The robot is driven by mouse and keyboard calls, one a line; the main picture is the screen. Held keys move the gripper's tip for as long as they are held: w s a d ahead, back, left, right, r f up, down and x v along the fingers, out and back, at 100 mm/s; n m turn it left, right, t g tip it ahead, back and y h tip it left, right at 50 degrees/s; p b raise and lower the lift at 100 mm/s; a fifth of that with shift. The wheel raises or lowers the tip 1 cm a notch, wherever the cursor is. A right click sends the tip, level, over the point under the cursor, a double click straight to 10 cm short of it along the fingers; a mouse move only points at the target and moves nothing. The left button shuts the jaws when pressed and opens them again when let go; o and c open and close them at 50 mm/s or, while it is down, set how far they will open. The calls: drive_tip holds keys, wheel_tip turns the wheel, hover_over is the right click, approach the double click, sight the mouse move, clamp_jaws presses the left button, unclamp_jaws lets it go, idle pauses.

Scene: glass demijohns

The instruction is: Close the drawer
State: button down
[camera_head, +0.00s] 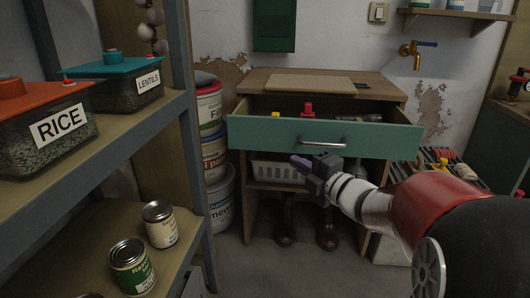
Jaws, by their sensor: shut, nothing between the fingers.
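The drawer (260,133) has a green front with a silver bar handle (324,144) and stands pulled out of a wooden cabinet (373,81). Through the gap above its front I see a red-topped item (308,109) and a small yellow item (275,114) inside. My gripper (296,161) is shut and empty. In the picture it lies just below the handle, in front of the lower part of the cabinet, with its fingers pointing left. I cannot tell whether it touches the drawer.
A shelf rack (188,150) on the left holds a rice box (45,130), a lentils box (120,85) and cans (132,267). Stacked buckets (214,155) stand left of the cabinet. Boots (327,232) stand under it. A board (310,83) lies on top. Some floor in front is clear.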

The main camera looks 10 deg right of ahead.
drive_tip(key=x, duration=0.4)
drive_tip(key=d+x, duration=0.1)
drive_tip(key=x, duration=0.3)
drive_tip(key=w+d+p+x, duration=0.1)
drive_tip(key=x, duration=0.3)
drive_tip(key=shift+d, duration=0.1)
drive_tip(key=shift+w+d, duration=0.1)
drive_tip(key=shift+w, duration=0.35)
